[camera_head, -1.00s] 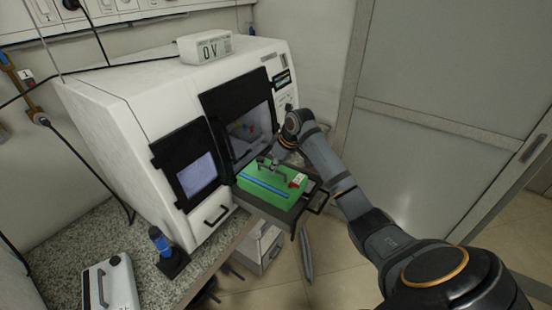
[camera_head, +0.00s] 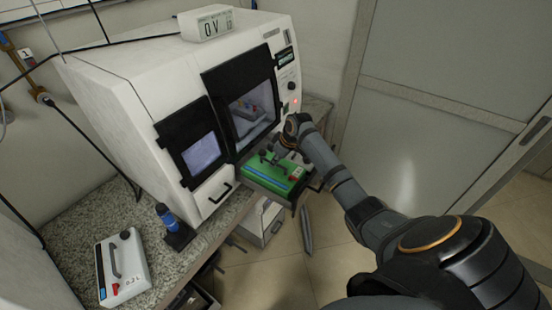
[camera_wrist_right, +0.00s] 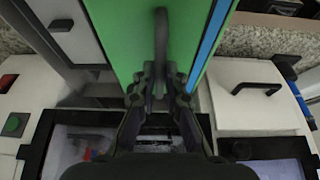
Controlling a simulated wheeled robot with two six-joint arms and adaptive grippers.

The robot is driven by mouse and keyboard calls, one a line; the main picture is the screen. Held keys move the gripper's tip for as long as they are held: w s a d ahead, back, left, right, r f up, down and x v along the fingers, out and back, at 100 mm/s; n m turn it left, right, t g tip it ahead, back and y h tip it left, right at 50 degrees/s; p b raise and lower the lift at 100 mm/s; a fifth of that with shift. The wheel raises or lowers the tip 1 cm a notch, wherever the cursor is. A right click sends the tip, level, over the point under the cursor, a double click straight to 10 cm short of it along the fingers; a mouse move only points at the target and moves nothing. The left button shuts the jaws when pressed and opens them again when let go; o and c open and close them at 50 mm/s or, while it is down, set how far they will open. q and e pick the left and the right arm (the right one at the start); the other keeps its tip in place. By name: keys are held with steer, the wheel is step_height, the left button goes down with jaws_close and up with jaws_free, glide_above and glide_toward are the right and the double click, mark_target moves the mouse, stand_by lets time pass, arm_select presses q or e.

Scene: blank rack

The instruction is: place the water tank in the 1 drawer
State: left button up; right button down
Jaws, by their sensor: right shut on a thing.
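The water tank (camera_head: 272,181) is a green box with a blue stripe and a dark handle. It sits low within the pulled-out drawer (camera_head: 294,195) of the white machine; whether it rests on the drawer's floor is hidden. My right gripper (camera_head: 268,157) is above it, shut on its handle. The wrist view shows the fingers (camera_wrist_right: 165,78) around the handle (camera_wrist_right: 161,42) and the tank's green top (camera_wrist_right: 122,35). My left gripper is not in view.
The white machine (camera_head: 140,105) stands on a speckled counter (camera_head: 60,222), with a closed drawer (camera_head: 213,191) left of the open one. A white box marked 0.2L (camera_head: 120,265) and a blue-topped stand (camera_head: 170,225) are on the counter. Floor is free at right.

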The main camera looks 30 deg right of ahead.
steer(key=shift+w+f, duration=0.1)
steer(key=shift+f, duration=0.35)
steer(key=c, duration=1.8)
jaws_free()
steer(key=shift+f, duration=0.15)
steer(key=o, duration=0.4)
steer(key=shift+s, duration=0.2)
steer(key=shift+w+r, duration=0.1)
steer(key=shift+r, duration=0.35)
steer(key=b+v, duration=0.2)
steer(key=v, duration=1)
steer(key=shift+r, duration=0.25)
